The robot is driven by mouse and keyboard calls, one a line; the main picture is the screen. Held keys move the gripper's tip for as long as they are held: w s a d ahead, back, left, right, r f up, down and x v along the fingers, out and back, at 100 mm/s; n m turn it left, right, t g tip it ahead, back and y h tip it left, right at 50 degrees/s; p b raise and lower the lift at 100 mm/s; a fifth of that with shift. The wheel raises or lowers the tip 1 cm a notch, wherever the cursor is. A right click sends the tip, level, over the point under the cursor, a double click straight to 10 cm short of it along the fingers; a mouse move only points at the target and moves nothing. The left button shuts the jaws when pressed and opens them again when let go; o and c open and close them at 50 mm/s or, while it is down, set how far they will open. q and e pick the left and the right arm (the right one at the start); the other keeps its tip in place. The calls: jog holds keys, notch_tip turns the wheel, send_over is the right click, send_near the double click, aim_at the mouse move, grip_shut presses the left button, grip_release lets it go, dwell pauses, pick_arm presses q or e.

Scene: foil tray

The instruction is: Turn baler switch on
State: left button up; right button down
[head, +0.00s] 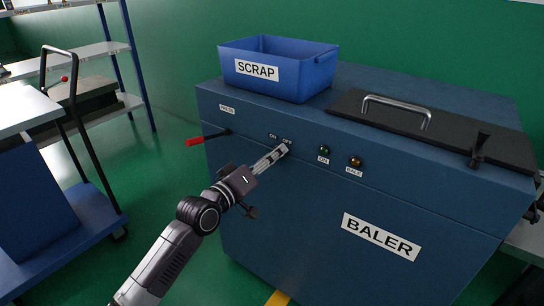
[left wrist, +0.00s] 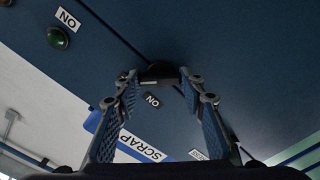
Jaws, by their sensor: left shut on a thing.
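The blue baler (head: 300,215) stands in front of me with its switch panel facing me. My left gripper (head: 284,149) is at the panel, under the ON and OFF labels, and its fingers hide the switch in the head view. In the left wrist view, the black switch knob (left wrist: 158,70) sits between the fingertips of the left gripper (left wrist: 158,78), which are shut on it. An ON label (left wrist: 152,100) shows beside the knob. The green lamp (head: 324,150) looks dark. My right gripper is not in view.
A blue SCRAP bin (head: 308,76) and a black lid with a metal handle (head: 398,108) are on top of the baler. An amber lamp (head: 355,162) is right of the green one. A red-tipped lever (head: 195,142) sticks out at left. A cart (head: 50,190) stands further left.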

pick_arm(q)
jog(key=shift+m+p, duration=1.45)
jog(key=shift+m, duration=3.35)
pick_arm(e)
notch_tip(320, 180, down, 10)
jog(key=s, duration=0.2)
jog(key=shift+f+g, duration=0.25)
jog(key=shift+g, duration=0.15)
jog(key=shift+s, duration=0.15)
pick_arm(q)
jog(key=o, duration=1.2)
jog(key=shift+c, duration=0.2)
jog(key=v, duration=1.2)
